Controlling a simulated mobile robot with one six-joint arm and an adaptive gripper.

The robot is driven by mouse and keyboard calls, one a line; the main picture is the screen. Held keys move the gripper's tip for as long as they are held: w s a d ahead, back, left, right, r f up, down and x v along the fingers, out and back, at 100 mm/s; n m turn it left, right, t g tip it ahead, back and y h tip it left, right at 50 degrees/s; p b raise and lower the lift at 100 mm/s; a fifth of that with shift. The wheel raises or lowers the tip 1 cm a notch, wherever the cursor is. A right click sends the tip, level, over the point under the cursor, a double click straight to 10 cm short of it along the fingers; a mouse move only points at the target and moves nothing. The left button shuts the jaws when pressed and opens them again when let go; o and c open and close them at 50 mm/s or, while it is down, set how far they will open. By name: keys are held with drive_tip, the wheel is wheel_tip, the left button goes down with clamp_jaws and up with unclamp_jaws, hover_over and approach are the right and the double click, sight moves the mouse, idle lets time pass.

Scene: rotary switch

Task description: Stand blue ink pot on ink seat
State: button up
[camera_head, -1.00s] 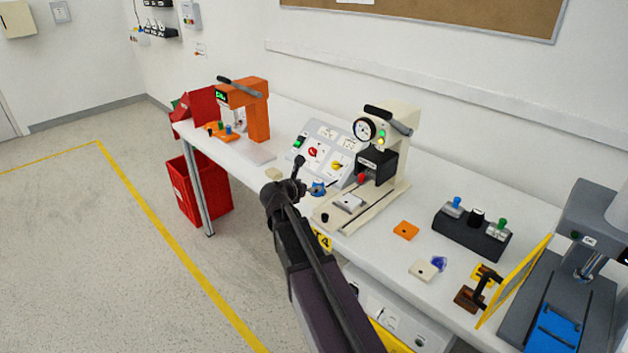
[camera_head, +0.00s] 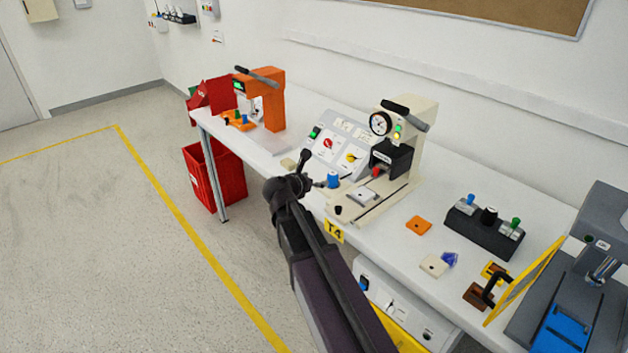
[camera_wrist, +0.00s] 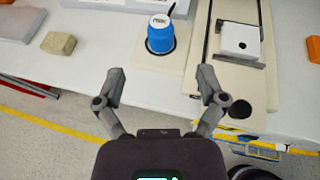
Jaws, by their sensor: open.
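The blue ink pot (camera_wrist: 160,38) with a white labelled top stands upright on a cream plate (camera_wrist: 178,66), which I take as the ink seat. A dark ring shows around the pot's base. In the head view the pot (camera_head: 333,180) stands near the table's front edge, left of the cream press. My gripper (camera_wrist: 161,80) is open and empty, its fingers apart and short of the pot on the near side. In the head view my gripper (camera_head: 306,180) is left of the pot. The seat is mostly hidden there.
The cream press (camera_head: 400,140) with its slide and white block (camera_wrist: 238,40) stands just right of the pot. A control panel (camera_head: 335,145) is behind. A tan block (camera_wrist: 58,44) lies to the left. An orange press (camera_head: 268,100) stands farther left.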

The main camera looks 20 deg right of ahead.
drive_tip(key=s+a+f+m+g+y, duration=0.4)
drive_tip(key=s+a+m, duration=0.3)
drive_tip(key=m, duration=0.5)
drive_tip(key=s+a+f+m+g+y, duration=0.3)
drive_tip(key=s+a+f+m+y, duration=0.4)
drive_tip(key=s+m, duration=0.5)
drive_tip(key=shift+s+f+m+g, duration=0.3)
drive_tip(key=shift+m+g, duration=0.1)
drive_tip(key=shift+m, duration=0.1)
idle(0.9)
